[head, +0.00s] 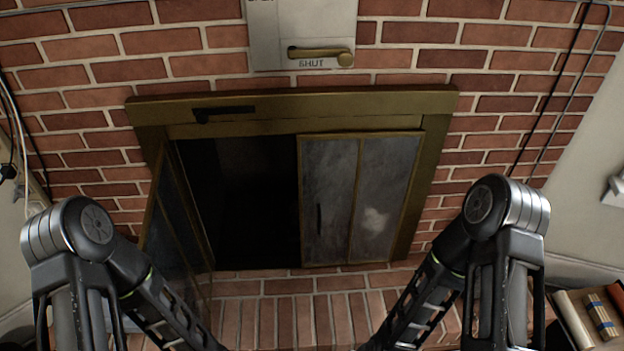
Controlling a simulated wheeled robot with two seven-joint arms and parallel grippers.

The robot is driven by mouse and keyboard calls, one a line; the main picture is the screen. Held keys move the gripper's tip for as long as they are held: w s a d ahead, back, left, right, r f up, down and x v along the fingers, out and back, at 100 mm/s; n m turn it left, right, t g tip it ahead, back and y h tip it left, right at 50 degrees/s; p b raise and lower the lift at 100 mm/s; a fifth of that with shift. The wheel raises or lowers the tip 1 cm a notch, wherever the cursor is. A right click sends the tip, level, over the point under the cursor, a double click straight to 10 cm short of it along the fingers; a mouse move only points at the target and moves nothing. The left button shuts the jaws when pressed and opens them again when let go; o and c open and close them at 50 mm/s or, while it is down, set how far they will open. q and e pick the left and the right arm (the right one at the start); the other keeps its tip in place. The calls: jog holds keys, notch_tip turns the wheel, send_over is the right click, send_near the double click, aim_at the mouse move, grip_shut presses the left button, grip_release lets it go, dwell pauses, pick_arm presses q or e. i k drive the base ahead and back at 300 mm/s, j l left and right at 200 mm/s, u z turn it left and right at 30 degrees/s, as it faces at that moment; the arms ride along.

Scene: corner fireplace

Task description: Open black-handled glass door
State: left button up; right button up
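The fireplace's glass doors sit in a brass-coloured frame (350,108) in the brick wall. The right glass door (385,190) stands closed across its half of the opening, with two smoky panes and a slim black handle (318,218) near its left edge. The left glass door (172,225) stands swung outward at the left side, seen nearly edge-on, its lower part partly behind my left arm. The left half of the opening (245,200) is dark and uncovered. Both my forearms reach down past the bottom edge of the picture, and neither gripper shows.
A black lever (222,113) is on the top frame bar. Above, a pale plate (300,20) carries a brass lever (320,53) by the word SHUT. A brick hearth (290,310) lies below. Rolled items (590,320) sit at the lower right. Cables run along both walls.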

aim_at(329, 177)
jog(key=i+l+z, duration=0.1)
jog(key=z, duration=0.3)
jog(key=i+z, duration=0.25)
jog(key=z, duration=0.2)
jog(key=i+z, duration=0.2)
jog(key=z, duration=0.2)
